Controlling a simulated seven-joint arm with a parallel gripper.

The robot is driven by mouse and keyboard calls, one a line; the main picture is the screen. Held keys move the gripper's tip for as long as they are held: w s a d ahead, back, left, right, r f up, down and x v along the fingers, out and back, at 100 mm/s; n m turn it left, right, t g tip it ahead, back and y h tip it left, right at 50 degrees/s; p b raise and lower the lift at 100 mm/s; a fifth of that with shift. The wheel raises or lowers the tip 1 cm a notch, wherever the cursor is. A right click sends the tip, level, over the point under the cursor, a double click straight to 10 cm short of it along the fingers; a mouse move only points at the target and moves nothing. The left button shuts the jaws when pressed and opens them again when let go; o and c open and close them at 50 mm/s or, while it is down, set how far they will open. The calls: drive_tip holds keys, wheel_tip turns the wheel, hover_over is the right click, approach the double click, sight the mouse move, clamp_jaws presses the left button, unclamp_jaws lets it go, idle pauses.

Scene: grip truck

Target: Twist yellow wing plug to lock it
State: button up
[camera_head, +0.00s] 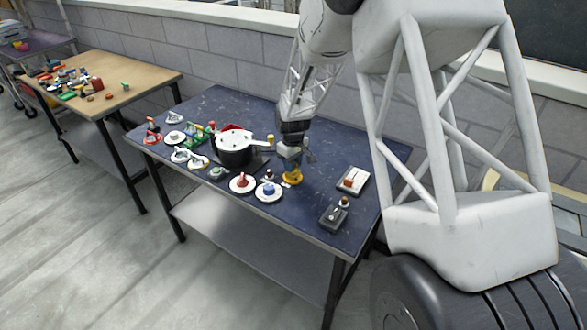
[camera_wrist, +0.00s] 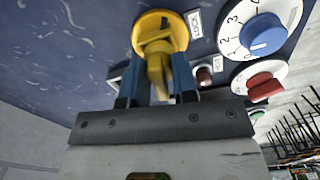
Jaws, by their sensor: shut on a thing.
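The yellow wing plug (camera_wrist: 160,68) sits on a round yellow base (camera_wrist: 150,25) on the dark blue table, beside a white label reading "LOCK" (camera_wrist: 194,24). The same yellow plug shows in the head view (camera_head: 293,179), with its top hidden behind my gripper. My gripper (camera_wrist: 160,85) comes down from above, its two blue fingers on either side of the yellow wing and shut on it. In the head view my gripper (camera_head: 291,163) stands over the plug at the middle of the table.
A blue knob on a white numbered dial (camera_head: 266,191) and a red knob on a white dial (camera_head: 242,183) stand close left of the plug. Switch boxes (camera_head: 333,217) are to the right. Bare table (camera_head: 335,150) lies behind right.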

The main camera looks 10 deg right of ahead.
drive_tip(key=shift+m, duration=0.3)
drive_tip(key=shift+m, duration=3.2)
